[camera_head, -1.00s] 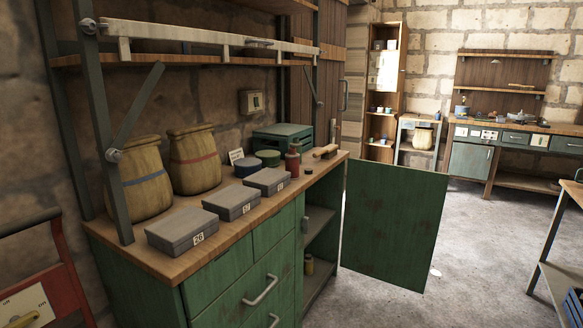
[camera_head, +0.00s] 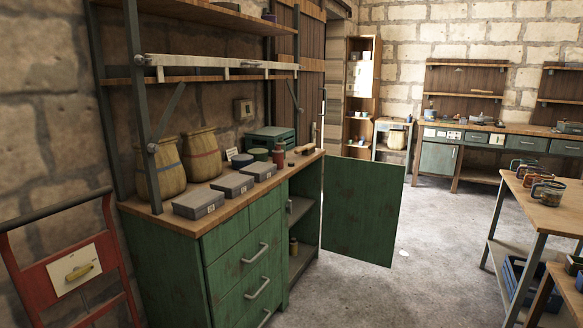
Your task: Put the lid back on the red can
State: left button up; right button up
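A small red can (camera_head: 279,157) stands upright on the wooden top of the green cabinet (camera_head: 228,262), near its right end. It is too small to tell whether its top is open or covered. A small dark round piece (camera_head: 291,165) lies on the cabinet top just right of the can; I cannot tell if it is the lid. Neither of my grippers is in view.
Grey boxes (camera_head: 199,203), sacks (camera_head: 203,154), round tins (camera_head: 242,161) and a green case (camera_head: 269,139) crowd the cabinet top. The green door (camera_head: 363,210) stands open into the room. The middle floor is clear.

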aim_at(278, 154)
jog(key=z, duration=0.8)
jog(key=i, duration=3.5)
jog(key=u, duration=2.65)
